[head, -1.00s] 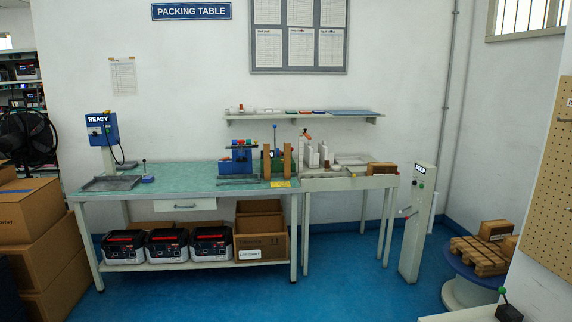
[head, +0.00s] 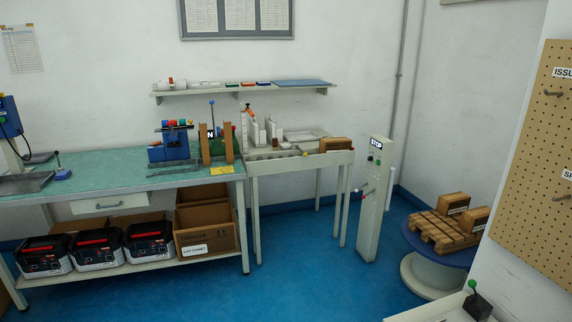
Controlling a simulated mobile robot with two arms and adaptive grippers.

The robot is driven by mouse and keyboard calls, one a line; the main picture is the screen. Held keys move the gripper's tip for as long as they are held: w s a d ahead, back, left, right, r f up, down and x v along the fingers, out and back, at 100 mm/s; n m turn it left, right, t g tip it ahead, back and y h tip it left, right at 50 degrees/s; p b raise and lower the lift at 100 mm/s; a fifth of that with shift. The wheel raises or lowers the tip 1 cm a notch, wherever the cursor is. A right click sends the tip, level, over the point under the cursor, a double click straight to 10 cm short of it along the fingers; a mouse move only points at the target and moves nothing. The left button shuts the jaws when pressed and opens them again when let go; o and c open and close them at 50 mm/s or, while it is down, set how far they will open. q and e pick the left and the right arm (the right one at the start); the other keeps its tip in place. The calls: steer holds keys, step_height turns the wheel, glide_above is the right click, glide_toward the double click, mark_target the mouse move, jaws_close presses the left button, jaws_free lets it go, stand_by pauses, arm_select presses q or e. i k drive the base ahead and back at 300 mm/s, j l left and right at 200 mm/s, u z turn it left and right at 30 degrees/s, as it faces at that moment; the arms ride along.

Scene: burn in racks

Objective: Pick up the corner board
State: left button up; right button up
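Neither of my grippers shows in the head view. I cannot tell for sure which piece is the corner board. Two upright brown pieces (head: 204,146) stand at the right end of the green-topped packing table (head: 110,172), in front of blue and green devices. Several upright white pieces (head: 254,133) stand on the adjoining grey table (head: 262,160). All of these are some distance away, with nothing of mine touching them.
A grey post marked STOP (head: 374,205) stands right of the tables. A blue-topped round stand (head: 425,244) carries a wooden pallet (head: 440,230) and brown boxes. A pegboard (head: 540,165) is at the right. The blue floor (head: 310,275) in front is clear.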

mark_target(227, 125)
steer(key=i, duration=2.75)
